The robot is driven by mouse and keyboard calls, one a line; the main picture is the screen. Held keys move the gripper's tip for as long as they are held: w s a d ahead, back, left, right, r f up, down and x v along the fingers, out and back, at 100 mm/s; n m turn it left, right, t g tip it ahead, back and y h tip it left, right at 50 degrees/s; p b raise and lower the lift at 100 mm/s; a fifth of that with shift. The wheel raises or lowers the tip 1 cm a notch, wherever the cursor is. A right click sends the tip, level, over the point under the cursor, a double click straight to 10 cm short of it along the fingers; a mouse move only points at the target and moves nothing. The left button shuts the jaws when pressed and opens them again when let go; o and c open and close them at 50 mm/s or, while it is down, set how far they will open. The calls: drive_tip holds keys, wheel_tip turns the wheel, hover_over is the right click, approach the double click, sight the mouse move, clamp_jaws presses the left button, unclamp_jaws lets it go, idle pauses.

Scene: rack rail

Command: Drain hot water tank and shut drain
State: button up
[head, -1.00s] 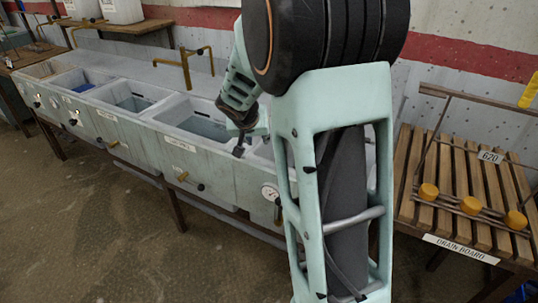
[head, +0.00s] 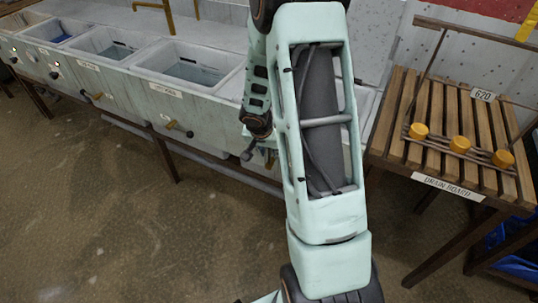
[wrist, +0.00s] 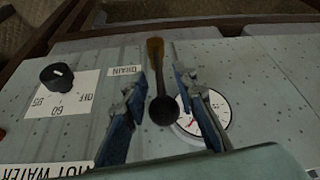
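The hot water tank's front panel (wrist: 265,90) fills much of the wrist view, with part of a HOT WATER label (wrist: 40,171) at the lower left. The drain valve (wrist: 155,50) has a brass-coloured body and a lever ending in a black ball (wrist: 163,111); a DRAIN label (wrist: 124,71) is beside it. My gripper (wrist: 160,84) is open, with one blue-grey finger on each side of the lever. I cannot tell whether either finger touches it. In the head view my gripper (head: 248,153) is low at the tank fronts, and my arm hides the drain valve.
A black OFF/60/95 knob (wrist: 57,77) and a round gauge (wrist: 216,118) flank the lever. Other basins (head: 189,68) with water stand in a row to the left. A slatted drain board (head: 398,130) with yellow-knobbed rods is at the right. The floor in front is clear.

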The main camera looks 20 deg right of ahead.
drive_tip(key=shift+w+d+f, duration=0.15)
drive_tip(key=shift+f, duration=0.3)
clamp_jaws()
drive_tip(key=shift+w+a+n+g+h+p, duration=0.3)
drive_tip(key=shift+w+a+g+h+p, duration=0.2)
drive_tip(key=shift+w+g+h+p, duration=0.5)
drive_tip(key=shift+s, duration=0.25)
unclamp_jaws()
drive_tip(key=shift+f, duration=0.1)
